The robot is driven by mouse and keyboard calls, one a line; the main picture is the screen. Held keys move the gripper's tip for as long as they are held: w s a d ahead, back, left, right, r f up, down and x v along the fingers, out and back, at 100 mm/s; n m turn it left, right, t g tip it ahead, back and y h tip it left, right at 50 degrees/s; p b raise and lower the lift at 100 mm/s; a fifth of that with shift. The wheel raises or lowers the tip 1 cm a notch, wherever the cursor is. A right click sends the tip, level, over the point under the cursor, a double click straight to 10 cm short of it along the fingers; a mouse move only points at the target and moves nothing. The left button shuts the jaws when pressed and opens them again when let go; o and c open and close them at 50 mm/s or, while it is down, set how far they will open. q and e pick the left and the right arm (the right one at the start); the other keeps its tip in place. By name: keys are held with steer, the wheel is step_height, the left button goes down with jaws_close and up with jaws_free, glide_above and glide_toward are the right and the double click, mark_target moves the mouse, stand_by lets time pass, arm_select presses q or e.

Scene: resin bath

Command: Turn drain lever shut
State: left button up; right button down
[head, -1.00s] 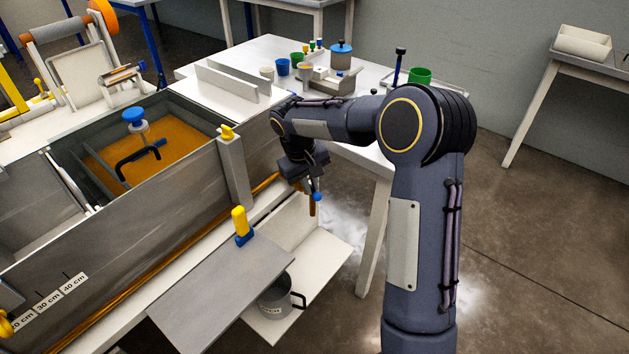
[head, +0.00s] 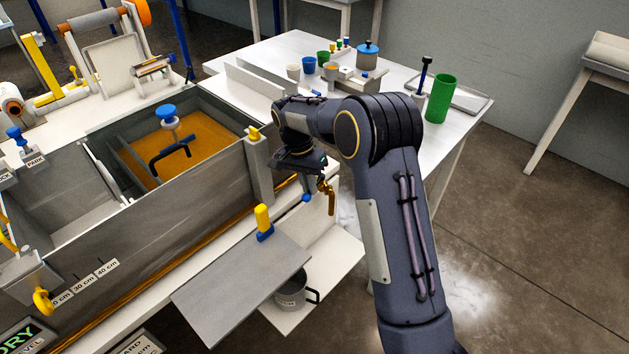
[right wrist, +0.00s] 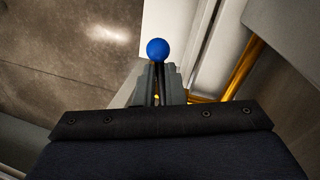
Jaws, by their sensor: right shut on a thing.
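The drain lever ends in a blue ball knob (head: 306,198), below the front right end of the resin tank (head: 215,215). The brass drain spout (head: 331,198) hangs just right of the knob. My right gripper (head: 312,184) reaches down to the lever and is shut on it. In the right wrist view, the blue knob (right wrist: 158,50) shows just past the closed fingers (right wrist: 160,84); the fingers hide most of the lever's shaft. My left gripper is out of view.
A grey plate (head: 242,285) and a white shelf bearing a grey pot (head: 293,297) are below and left of my right gripper. A yellow-handled clamp (head: 263,222) stands by the plate. A white table (head: 420,145) with cups and a green cylinder (head: 440,98) is behind my right arm.

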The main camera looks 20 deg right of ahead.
steer(key=shift+w+a+m+y+p, duration=0.15)
steer(key=shift+w+m+p, duration=0.25)
steer(key=shift+m, duration=0.35)
steer(key=shift+w+a+m+y+p, duration=0.15)
steer(key=shift+w+m+p, duration=0.2)
steer(key=shift+m, duration=0.4)
steer(key=c, duration=1.5)
jaws_free()
step_height(320, 180, up, 8)
steer(key=w, duration=0.1)
steer(key=shift+w+a+f, duration=0.15)
steer(key=shift+w+a, duration=0.1)
steer(key=shift+a, duration=0.05)
